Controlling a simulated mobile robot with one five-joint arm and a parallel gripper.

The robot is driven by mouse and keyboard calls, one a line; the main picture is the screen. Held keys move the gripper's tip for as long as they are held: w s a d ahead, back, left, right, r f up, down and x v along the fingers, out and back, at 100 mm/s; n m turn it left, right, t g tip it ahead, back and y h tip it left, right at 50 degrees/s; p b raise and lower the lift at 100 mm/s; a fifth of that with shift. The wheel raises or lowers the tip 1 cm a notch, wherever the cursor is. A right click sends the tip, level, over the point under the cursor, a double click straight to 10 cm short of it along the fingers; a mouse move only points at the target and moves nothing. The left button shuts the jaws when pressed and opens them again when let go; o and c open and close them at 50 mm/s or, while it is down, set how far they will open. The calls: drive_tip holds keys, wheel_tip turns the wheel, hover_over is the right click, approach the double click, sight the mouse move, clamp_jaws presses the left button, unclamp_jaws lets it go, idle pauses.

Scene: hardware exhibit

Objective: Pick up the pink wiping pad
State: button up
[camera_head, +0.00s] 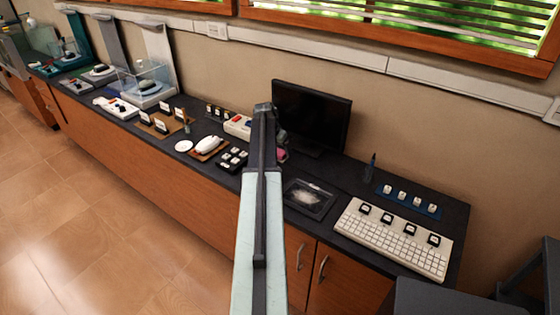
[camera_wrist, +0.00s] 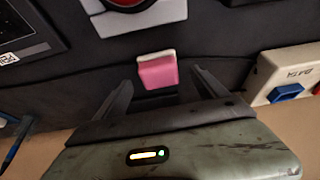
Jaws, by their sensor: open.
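The pink wiping pad (camera_wrist: 158,73) has a pale top edge and lies on the dark counter in the wrist view. In the head view only a small pink patch (camera_head: 282,154) shows beside the end of my arm. My gripper (camera_wrist: 161,80) is open, with one finger on each side of the pad in the picture. No contact between fingers and pad is visible. In the head view my arm hides much of the gripper and the area around it.
A white box marked DATA with a blue button (camera_wrist: 285,92) is right of the gripper in the wrist view. A red round part on a white base (camera_wrist: 130,22) lies beyond the pad. A monitor (camera_head: 311,112) and keyboard (camera_head: 395,240) stand on the counter (camera_head: 452,215).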

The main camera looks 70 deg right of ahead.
sight(280, 151)
drive_tip(key=b+x, duration=0.1)
drive_tip(key=x, duration=0.1)
drive_tip(key=shift+d+f, duration=0.1)
drive_tip(key=shift+f, duration=0.2)
drive_tip(key=shift+r, duration=0.2)
drive_tip(key=c, duration=1.4)
wheel_tip(280, 151, up, 10)
drive_tip(key=p, duration=1)
